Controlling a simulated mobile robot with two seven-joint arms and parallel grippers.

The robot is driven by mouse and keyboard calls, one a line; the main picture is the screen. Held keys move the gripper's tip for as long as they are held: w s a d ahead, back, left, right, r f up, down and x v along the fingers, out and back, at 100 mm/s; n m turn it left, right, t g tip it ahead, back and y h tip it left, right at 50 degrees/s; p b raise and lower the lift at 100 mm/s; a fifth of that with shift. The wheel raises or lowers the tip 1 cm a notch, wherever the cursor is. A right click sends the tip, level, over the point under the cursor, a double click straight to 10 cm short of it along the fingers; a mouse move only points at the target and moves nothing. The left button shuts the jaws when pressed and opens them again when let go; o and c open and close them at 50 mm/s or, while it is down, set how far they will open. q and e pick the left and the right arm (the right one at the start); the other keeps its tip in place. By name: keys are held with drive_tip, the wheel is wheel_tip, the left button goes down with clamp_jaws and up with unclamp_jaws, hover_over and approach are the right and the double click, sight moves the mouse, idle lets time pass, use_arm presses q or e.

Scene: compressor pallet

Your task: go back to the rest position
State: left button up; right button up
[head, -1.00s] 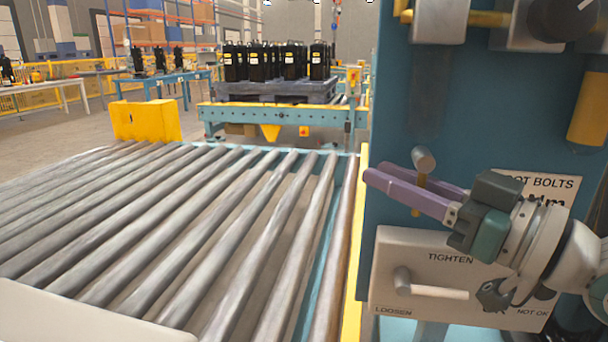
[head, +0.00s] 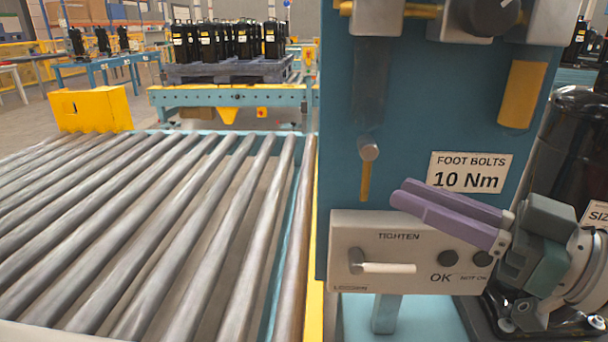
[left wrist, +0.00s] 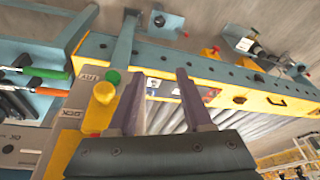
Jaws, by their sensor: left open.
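My right gripper (head: 399,190) shows in the head view at the right, its two purple fingers pointing left. It is in front of the blue panel's lower part and the control plate. One finger overlaps the other from this angle, so I cannot tell how wide the jaws stand. Nothing shows in them. My left gripper (left wrist: 158,73) shows in the left wrist view, with its two purple fingers well apart and nothing between them. My left arm does not show clearly in the head view.
A blue panel (head: 400,130) with a white control plate (head: 345,225) stands close in front. A black compressor (head: 575,140) is behind my right gripper. A roller conveyor (head: 150,220) fills the left. Beyond, a pallet (head: 225,72) carries several black compressors. Screwdrivers (left wrist: 35,88) lie at left in the left wrist view.

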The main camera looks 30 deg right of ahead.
idle(0.5)
drive_tip(key=s+a+r+g+h+p, duration=0.35)
drive_tip(key=a+r+g+p, duration=0.3)
drive_tip(key=a+p, duration=0.6)
drive_tip(key=s+d+r+m+g+h+p, duration=0.4)
drive_tip(key=s+r+g+p, duration=0.3)
drive_tip(key=s+r+p, duration=0.7)
wheel_tip(320, 180, up, 33)
drive_tip(key=w+n+p, duration=0.1)
drive_tip(key=w+p, duration=0.1)
drive_tip(key=p, duration=3.6)
drive_tip(key=shift+w+d, duration=0.35)
drive_tip(key=shift+w, duration=0.05)
